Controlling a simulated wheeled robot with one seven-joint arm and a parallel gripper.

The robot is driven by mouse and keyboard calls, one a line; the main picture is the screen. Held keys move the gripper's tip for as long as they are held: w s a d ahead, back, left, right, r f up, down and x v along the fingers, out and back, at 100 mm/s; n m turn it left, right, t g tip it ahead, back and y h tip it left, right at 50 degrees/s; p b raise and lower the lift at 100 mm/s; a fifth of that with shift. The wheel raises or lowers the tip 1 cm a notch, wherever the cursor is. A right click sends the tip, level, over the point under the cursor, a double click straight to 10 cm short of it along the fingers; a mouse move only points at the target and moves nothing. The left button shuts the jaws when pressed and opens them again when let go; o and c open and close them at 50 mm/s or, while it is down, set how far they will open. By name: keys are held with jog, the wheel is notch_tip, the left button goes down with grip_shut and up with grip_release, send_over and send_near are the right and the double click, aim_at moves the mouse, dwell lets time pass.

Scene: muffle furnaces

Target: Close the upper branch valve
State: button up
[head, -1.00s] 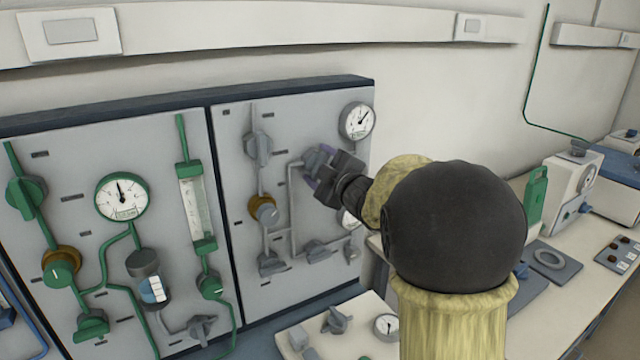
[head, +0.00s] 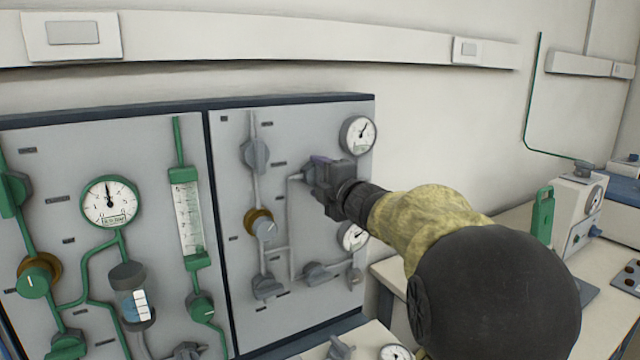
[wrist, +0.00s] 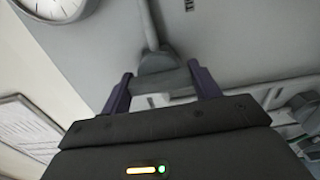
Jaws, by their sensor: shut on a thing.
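The upper branch valve is a grey knob (wrist: 158,60) on a grey pipe. In the wrist view it sits between my two purple fingers, and my gripper (wrist: 160,76) is shut on it. In the head view my gripper (head: 316,172) is at this valve on the right grey panel (head: 225,160), to the left of the pipe gauges. My gripper and arm hide most of the valve there, so its handle angle cannot be told. A lower grey valve (head: 318,272) sits on the branch below.
An upper dial gauge (head: 357,134) is close by at upper right, and a lower one (head: 352,236) is partly behind my arm. A grey valve (head: 254,154) and a brass-collared knob (head: 262,226) are to the left. The left panel carries green valves and a gauge (head: 109,202).

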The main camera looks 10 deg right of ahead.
jog(key=shift+f, duration=0.1)
jog(key=o, duration=1)
jog(key=v, duration=1.7)
jog(key=shift+s, duration=0.15)
